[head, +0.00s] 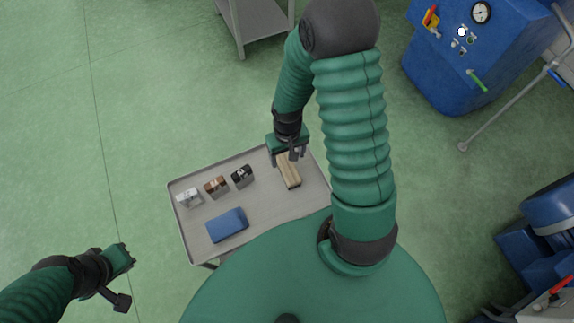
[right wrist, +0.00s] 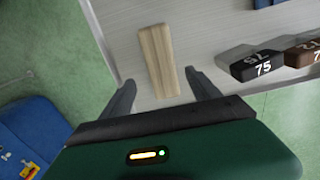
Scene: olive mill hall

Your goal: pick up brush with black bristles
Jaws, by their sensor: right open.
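A pale wooden bar-shaped piece (head: 289,172), which looks like a brush back, lies on the right part of a grey tray-topped cart (head: 283,208). No black bristles show on it; its underside is hidden. My right gripper (head: 286,157) is open above its far end. In the right wrist view the wooden piece (right wrist: 158,60) lies ahead of the right gripper (right wrist: 160,84), its near end between the spread fingers, which do not close on it. My left gripper (head: 124,258) is off to the left, over the floor, away from the cart; its finger opening is unclear.
White (head: 189,198), brown (head: 217,186) and black (head: 242,176) numbered blocks stand in a row on the cart. A blue block (head: 227,225) lies nearer me. A blue machine (head: 445,60) stands at upper right, a grey table (head: 256,20) at the top. Green floor is open leftward.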

